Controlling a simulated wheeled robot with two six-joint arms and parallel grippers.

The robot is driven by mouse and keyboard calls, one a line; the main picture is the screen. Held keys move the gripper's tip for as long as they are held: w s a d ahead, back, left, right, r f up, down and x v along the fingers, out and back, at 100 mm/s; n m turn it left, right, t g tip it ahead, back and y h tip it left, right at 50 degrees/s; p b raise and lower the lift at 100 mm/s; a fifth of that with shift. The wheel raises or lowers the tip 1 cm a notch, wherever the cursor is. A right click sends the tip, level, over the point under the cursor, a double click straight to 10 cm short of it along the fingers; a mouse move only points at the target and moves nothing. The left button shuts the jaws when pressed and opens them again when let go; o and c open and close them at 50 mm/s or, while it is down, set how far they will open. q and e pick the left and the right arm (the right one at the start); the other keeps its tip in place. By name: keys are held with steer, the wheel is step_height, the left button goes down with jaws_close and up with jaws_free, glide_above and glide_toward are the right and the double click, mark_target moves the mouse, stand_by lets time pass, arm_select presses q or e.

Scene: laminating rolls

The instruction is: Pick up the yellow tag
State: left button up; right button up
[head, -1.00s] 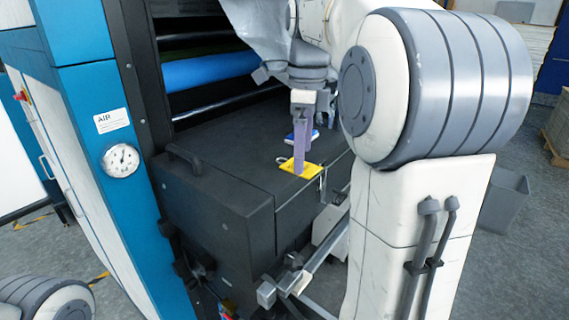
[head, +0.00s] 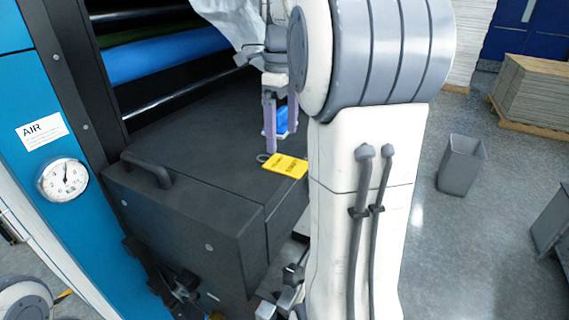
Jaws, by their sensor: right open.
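The yellow tag (head: 285,166) lies flat on the dark top of the machine's box, near its right edge. It has dark print and a small ring at its left end. My right gripper (head: 281,141) points down just behind the tag, its purple fingers apart with nothing held between them. The nearer fingertip appears close to the tag's ring end; whether it touches cannot be told.
A blue item (head: 281,120) shows behind the right fingers. The dark box (head: 195,165) has a raised handle (head: 147,168) at left. Blue and dark rollers (head: 165,57) lie behind. A grey bin (head: 461,165) stands on the floor at right.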

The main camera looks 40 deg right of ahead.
mark_target(281, 163)
steer(key=shift+a+f+p, duration=0.15)
steer(key=shift+f+p, duration=0.2)
steer(key=shift+f, duration=1.05)
steer(key=shift+a+f+p, duration=0.1)
steer(key=shift+f+p, duration=0.2)
steer(key=shift+f, duration=1.05)
steer(key=c, duration=1.2)
